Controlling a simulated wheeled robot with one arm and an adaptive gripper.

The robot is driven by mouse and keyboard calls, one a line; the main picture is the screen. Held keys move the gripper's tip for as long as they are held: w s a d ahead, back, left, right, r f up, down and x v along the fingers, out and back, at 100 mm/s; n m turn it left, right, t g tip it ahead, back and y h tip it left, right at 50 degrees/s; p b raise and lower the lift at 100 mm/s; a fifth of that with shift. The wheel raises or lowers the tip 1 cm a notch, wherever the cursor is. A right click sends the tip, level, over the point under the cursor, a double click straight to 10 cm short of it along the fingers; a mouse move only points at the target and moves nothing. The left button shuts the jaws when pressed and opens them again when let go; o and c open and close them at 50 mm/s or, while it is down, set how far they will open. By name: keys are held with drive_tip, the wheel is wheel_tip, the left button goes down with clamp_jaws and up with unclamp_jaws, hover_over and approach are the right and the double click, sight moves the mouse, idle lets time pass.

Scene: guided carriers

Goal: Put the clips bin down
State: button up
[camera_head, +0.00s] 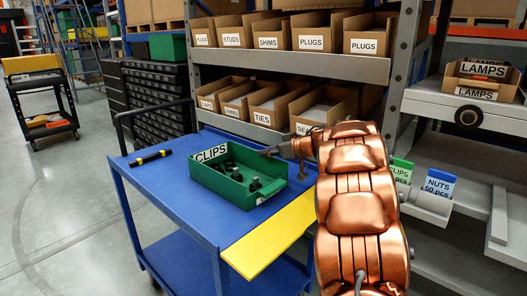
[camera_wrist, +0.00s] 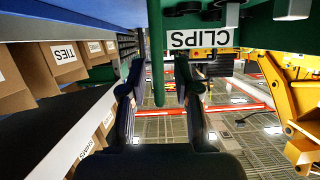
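The green clips bin (camera_head: 222,187), with a white CLIPS label and several dark pieces inside, appears to rest upright on the blue cart top (camera_head: 185,216). My gripper (camera_head: 268,152) is at the bin's far right corner. In the wrist view, my gripper's dark fingers (camera_wrist: 158,85) stand apart on either side of a green bin wall (camera_wrist: 157,50). Gaps show between the wall and the fingers, so the gripper looks open around the wall. The bin's label (camera_wrist: 200,39) shows upside down there. My copper arm hides the area right of the bin.
A yellow flap (camera_head: 270,238) lines the cart's near right edge. A black-and-yellow tool (camera_head: 150,158) lies on the cart's left. Shelves with cardboard boxes (camera_head: 318,32) stand behind.

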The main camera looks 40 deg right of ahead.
drive_tip(key=p+v, duration=0.1)
drive_tip(key=v, duration=0.7)
drive_tip(key=shift+s+r+p, duration=0.2)
drive_tip(key=shift+p, duration=0.2)
